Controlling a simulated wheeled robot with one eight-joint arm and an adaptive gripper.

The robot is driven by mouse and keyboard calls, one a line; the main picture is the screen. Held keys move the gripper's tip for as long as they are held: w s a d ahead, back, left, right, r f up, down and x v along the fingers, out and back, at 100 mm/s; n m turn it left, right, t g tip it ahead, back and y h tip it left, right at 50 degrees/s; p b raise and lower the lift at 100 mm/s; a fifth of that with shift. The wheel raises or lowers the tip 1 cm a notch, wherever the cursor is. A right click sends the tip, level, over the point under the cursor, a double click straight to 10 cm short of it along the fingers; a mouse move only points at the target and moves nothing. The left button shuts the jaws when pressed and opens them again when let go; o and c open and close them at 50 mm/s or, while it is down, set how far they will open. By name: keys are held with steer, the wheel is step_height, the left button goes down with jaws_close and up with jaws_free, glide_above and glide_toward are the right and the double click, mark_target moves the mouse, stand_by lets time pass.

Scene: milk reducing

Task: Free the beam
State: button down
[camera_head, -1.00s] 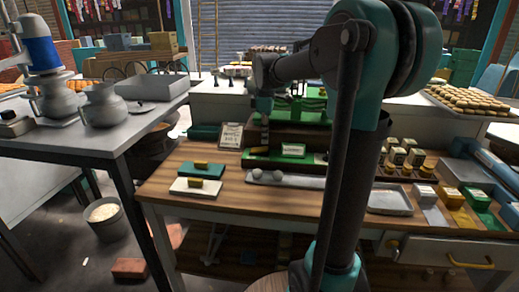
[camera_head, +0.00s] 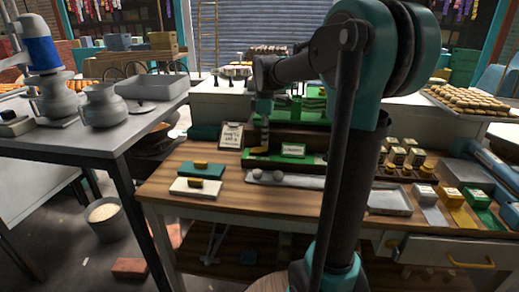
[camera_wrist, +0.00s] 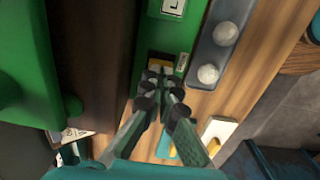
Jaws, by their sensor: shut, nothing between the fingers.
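My gripper (camera_head: 262,147) points down at the left end of a long green base (camera_head: 312,159) on the wooden table. Its fingers are shut and empty; they also show in the wrist view (camera_wrist: 161,80). A small yellow piece (camera_wrist: 160,64) on this base lies just beyond the fingertips; I cannot tell whether they touch it. The base carries a small label (camera_wrist: 182,62) beside the yellow piece and a larger white-framed plate (camera_head: 293,150). A taller green apparatus (camera_head: 302,106) stands behind on a dark brown step. I cannot surely pick out the beam; my arm hides part of this area.
Small weights, a metal tray (camera_head: 390,201) and coloured blocks fill the right side.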

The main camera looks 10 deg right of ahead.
mark_target(265, 148)
steer(key=shift+f, duration=1)
stand_by(0.5)
steer(key=shift+r, duration=3.5)
steer(key=shift+s, duration=0.15)
